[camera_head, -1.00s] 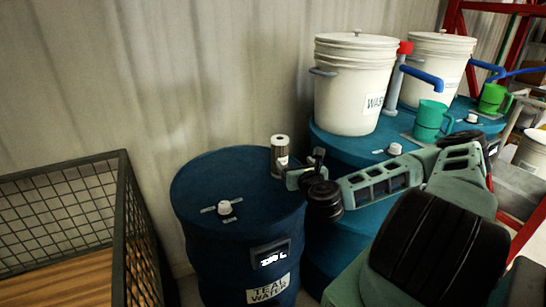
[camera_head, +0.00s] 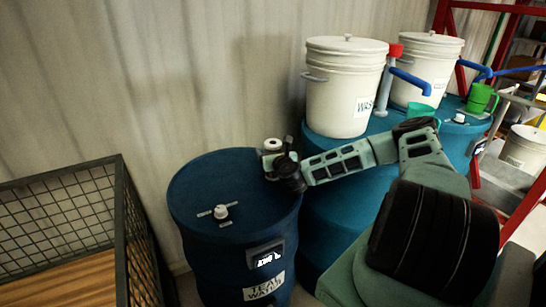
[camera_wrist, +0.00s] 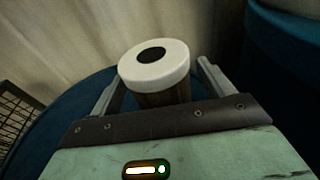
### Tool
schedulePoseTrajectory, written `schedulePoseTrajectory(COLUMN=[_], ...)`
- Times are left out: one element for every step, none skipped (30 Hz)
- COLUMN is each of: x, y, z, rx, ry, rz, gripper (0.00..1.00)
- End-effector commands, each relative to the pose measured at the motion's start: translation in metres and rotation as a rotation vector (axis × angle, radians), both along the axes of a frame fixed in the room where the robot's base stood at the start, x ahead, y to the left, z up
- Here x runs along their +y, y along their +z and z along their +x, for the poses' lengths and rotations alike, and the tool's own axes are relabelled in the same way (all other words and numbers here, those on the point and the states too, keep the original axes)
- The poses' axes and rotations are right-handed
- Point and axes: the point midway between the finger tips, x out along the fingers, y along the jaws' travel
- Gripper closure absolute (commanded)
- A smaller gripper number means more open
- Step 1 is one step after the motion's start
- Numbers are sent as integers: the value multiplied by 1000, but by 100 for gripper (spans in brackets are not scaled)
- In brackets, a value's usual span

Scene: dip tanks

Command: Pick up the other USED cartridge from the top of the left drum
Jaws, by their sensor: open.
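The cartridge (camera_head: 272,146) has a white cap and stands on the far right of the left drum's (camera_head: 190,185) dark blue top. In the wrist view the cartridge (camera_wrist: 172,72) shows its round white cap with a dark centre and a brownish body below. My gripper (camera_wrist: 159,76) is open, with one finger on each side of the cartridge; I cannot tell whether either finger touches it. In the head view my gripper (camera_head: 271,163) is at the cartridge and hides its lower body. No marking on the cartridge is readable.
A white cap fitting (camera_head: 221,211) sits on the left drum's top. A wire-mesh crate (camera_head: 60,182) stands at the left. White buckets (camera_head: 340,95) and a teal cup (camera_head: 421,115) stand on the drums to the right. A corrugated wall (camera_head: 200,80) is close behind.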

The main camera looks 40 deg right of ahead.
Motion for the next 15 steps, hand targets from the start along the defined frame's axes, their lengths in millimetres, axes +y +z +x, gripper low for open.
schedulePoseTrajectory(x=[-3, -5, -6, -7, -7, -7, -7, -8, -7, -8, -7, -8, -8, -8, -8], y=[1, 0, -1, -1, -2, -2, -3, -3, -3, -3, -3, -3, -3, -3, -3], z=[5, 8, 10, 12, 13, 14, 14, 14, 14, 14, 14, 14, 14, 14, 14], rx=[0, 0, 0, 0, 0, 0, 0, 0, 0, 0, 0, 0, 0, 0, 0], ry=[-1, -2, -2, -2, -1, 0, 0, 0, 0, 0, 0, 0, 0, 0, 0], rz=[-1, 0, 0, 0, 0, 0, 0, 0, 0, 0, 0, 0, 0, 0, 0], gripper=[20, 20, 20, 20, 20, 20, 20, 20, 20, 20, 20, 20, 25, 33, 45])
